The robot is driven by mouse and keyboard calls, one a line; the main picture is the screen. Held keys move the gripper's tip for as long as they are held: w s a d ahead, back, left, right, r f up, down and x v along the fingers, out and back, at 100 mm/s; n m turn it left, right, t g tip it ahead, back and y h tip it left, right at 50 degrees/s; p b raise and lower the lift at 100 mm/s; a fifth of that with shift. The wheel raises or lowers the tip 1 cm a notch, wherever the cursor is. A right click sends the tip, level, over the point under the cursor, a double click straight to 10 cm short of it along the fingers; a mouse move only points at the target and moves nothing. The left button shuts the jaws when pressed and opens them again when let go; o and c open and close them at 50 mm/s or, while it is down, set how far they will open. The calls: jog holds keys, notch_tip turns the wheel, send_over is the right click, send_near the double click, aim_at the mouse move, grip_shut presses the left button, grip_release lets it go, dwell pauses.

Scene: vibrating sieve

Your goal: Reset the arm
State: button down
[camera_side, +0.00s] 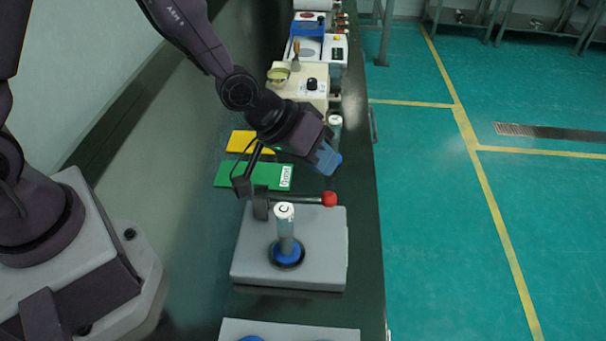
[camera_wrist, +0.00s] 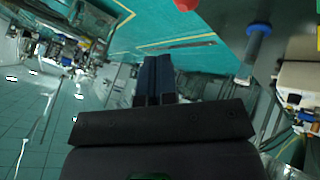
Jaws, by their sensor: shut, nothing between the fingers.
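My gripper (camera_side: 327,158) hangs over the bench in the side view, its blue fingers tilted down to the right. In the wrist view the two dark blue fingers (camera_wrist: 153,80) lie together, shut and empty. A tube with a white cap marked C (camera_side: 285,225) stands upright on the blue seat of a grey device (camera_side: 320,260), below my gripper in the picture. A lever with a red ball (camera_side: 329,199) is at that device's far edge. Another white-capped tube (camera_side: 335,122) shows just behind my gripper, partly hidden.
A green plate (camera_side: 232,174) and a yellow plate (camera_side: 240,137) lie left of my gripper. A beige device (camera_side: 312,84) and other equipment line the bench farther back. Another grey device (camera_side: 300,327) is cut off at the bottom. The bench's right edge borders open green floor.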

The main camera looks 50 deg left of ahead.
jog(key=s+a+g, duration=0.1)
jog(key=s+a+f+m+g+y, duration=0.1)
jog(key=s+a, duration=0.1)
jog(key=shift+s, duration=0.2)
jog(key=s+a+r+y, duration=0.1)
jog(key=s+a+r, duration=0.3)
jog(key=r, duration=0.3)
jog(key=s+a+r+y, duration=0.1)
jog(key=s+a+r, duration=0.3)
jog(key=s+r, duration=0.2)
jog(key=s+a+r+t+y, duration=0.1)
jog(key=s+a+r, duration=0.3)
jog(key=r, duration=0.3)
jog(key=shift+s+a+r+m+y, duration=0.2)
jog(key=shift+s+r+m+y, duration=0.15)
jog(key=shift+s, duration=0.3)
